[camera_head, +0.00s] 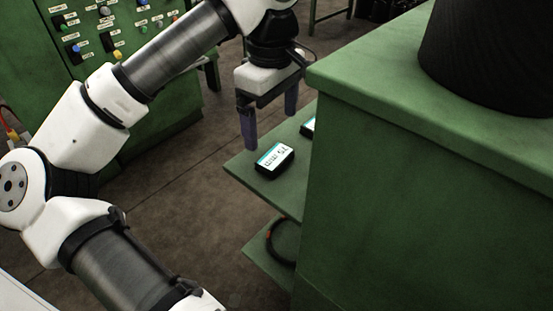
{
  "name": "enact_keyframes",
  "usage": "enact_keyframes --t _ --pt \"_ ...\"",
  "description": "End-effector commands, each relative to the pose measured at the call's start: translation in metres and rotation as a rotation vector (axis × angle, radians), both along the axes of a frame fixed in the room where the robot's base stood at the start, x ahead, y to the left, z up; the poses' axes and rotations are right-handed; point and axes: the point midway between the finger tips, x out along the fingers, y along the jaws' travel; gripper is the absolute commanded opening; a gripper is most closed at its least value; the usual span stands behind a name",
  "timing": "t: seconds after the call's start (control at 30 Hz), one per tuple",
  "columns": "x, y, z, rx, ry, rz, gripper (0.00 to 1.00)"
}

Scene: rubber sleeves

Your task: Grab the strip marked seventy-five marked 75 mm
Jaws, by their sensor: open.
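A small black strip (262,173) with a white and teal label lies on a green side shelf of the bench. Its label appears to read 75 mm, at an angle. My gripper (270,125) is above the shelf, pointing down, with its two dark fingers apart and nothing between them. The fingers are behind and a little above the strip in the picture; the exact gap cannot be told. A second labelled item (308,127) shows behind, mostly hidden by the green bench.
The tall green bench (420,190) stands close at the right of the shelf (290,199), with a large black cylinder (490,60) on top. A lower shelf (262,262) holds a black loop (275,243). A green control panel (110,35) stands at the back left. Open floor lies left.

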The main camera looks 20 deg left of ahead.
Motion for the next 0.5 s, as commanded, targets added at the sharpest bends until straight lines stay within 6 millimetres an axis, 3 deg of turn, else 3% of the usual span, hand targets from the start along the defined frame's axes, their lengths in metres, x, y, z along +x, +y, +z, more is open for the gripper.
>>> enact_keyframes --t 0.5 --pt "0.003 0.000 -0.058 -0.003 0.002 -0.001 0.92"
